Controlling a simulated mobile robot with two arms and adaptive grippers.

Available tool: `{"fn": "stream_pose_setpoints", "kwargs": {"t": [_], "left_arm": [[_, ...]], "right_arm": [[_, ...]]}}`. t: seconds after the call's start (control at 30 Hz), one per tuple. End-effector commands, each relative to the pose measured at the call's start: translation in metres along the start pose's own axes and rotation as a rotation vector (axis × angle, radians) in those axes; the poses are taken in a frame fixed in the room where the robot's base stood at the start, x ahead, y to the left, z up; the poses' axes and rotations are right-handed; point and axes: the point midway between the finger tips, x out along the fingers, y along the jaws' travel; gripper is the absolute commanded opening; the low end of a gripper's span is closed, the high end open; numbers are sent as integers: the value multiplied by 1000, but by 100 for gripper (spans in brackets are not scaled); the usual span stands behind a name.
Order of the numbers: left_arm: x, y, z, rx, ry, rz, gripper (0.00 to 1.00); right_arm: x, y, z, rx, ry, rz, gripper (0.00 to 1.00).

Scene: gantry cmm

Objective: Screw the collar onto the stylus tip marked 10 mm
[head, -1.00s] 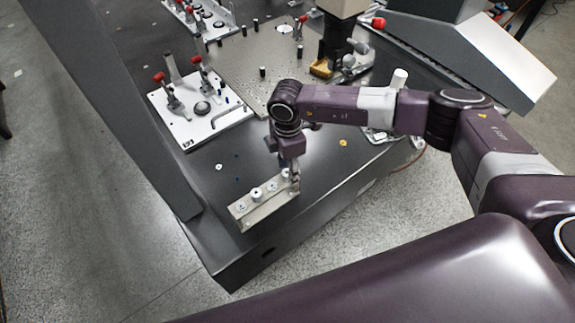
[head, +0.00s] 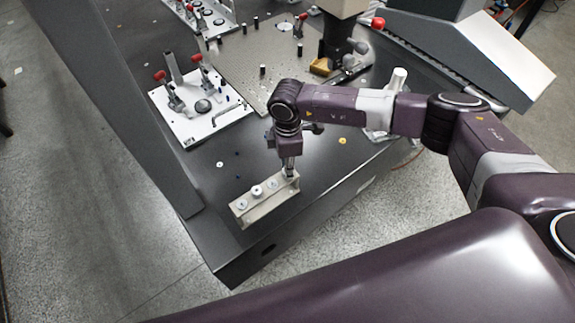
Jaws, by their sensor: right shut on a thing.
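A pale metal rack (head: 266,208) stands near the front edge of the dark table, with round light fittings in a row along its top. One fitting (head: 257,191) near the middle stands taller than its neighbours. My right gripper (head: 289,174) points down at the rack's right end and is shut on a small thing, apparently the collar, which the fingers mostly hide. I cannot tell whether it touches a stylus tip beneath it. The 10 mm mark is too small to read. My left gripper is out of view.
A white fixture plate (head: 200,122) with red-knobbed clamps lies behind the rack. A perforated metal plate (head: 250,65) with black pegs is farther back. A dark slanted column (head: 125,110) rises at the left. A yellow disc (head: 343,141) lies right of my gripper.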

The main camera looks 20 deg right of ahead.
Motion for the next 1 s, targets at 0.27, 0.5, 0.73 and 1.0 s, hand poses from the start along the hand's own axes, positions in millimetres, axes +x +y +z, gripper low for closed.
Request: {"fn": "stream_pose_setpoints", "kwargs": {"t": [0.27, 0.5, 0.73, 1.0], "left_arm": [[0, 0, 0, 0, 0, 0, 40], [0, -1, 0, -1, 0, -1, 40], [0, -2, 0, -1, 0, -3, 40], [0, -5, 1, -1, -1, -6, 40]], "right_arm": [[0, 0, 0, 0, 0, 1, 0], [0, 0, 0, 0, 0, 1, 36], [0, 0, 0, -1, 0, 1, 41], [-16, 1, 0, -1, 1, 2, 41]]}}
